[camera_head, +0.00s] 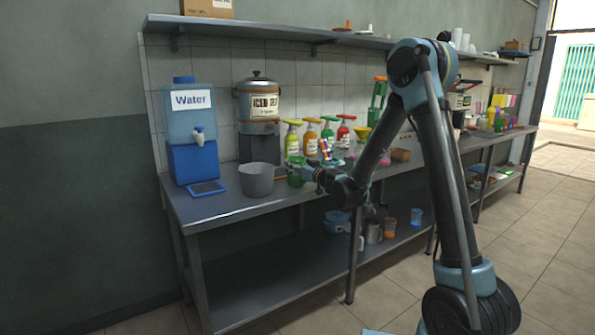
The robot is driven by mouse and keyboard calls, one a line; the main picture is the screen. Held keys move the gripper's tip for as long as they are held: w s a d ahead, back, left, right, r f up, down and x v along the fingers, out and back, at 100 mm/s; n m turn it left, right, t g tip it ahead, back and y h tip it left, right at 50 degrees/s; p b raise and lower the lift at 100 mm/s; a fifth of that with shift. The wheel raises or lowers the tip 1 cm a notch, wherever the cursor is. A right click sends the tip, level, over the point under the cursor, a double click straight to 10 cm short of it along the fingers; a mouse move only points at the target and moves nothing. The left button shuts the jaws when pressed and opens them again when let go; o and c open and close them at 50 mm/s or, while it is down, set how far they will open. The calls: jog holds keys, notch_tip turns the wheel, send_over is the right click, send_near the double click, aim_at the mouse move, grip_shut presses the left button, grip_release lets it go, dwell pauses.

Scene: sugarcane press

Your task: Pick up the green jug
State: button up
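A green jug (294,176) stands on the metal counter, to the right of a grey bucket. It is small in the view and its right side is partly covered by my gripper. My gripper (310,174) is at the jug's right side, low over the counter. The picture is too small to tell whether the fingers touch the jug, or whether they are open or shut.
The grey bucket (257,179) stands close left of the jug. The counter's front left (215,206) is clear.

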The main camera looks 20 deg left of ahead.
jog(key=shift+r, duration=0.1)
notch_tip(320, 180, up, 9)
jog(key=shift+r, duration=0.2)
dwell(1.0)
